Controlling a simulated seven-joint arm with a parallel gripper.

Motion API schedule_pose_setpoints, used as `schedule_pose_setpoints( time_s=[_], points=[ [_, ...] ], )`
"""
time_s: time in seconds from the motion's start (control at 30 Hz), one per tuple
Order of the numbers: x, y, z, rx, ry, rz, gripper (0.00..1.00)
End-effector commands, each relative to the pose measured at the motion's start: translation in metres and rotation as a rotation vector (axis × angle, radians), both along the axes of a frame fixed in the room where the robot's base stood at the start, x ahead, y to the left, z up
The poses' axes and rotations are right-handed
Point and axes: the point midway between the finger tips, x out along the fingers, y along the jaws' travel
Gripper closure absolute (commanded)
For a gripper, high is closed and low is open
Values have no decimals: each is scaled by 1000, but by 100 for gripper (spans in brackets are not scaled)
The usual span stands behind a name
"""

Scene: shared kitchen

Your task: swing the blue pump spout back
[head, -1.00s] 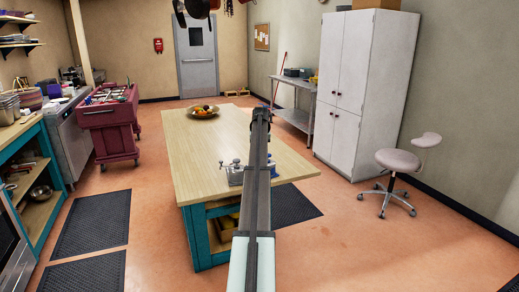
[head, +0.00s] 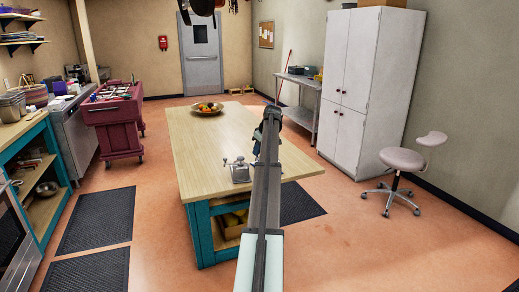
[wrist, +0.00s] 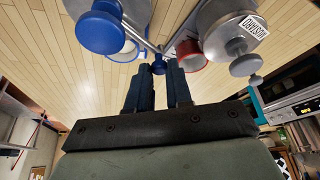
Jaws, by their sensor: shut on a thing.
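In the wrist view, a round blue knob (wrist: 99,30) with a blue-rimmed cup below it stands at the top left, joined to a thin metal bar. A small blue end piece (wrist: 159,67) sits between my fingertips, at the junction of the metal bars. My gripper (wrist: 160,76) is shut on this blue piece, which appears to be the blue pump spout. A red-rimmed part (wrist: 188,50) and a grey knob (wrist: 245,64) are just to the right. In the head view, my arm mostly hides the gripper and the spout.
The wooden island top (head: 205,140) is largely bare. A small metal fitting (head: 239,171) stands near its front edge, left of my arm. A fruit bowl (head: 207,108) sits at its far end. A white cabinet (head: 350,75) and a stool (head: 402,160) are to the right.

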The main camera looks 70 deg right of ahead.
Motion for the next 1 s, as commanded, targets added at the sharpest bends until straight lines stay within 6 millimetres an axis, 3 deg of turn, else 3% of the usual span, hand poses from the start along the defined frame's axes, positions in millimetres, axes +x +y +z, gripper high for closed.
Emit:
schedule_pose_setpoints(
  time_s=[0.5,1.0],
  points=[
    [-12,21,0,0,0,389,100],
    [-17,26,0,0,1,500,100]
  ],
)
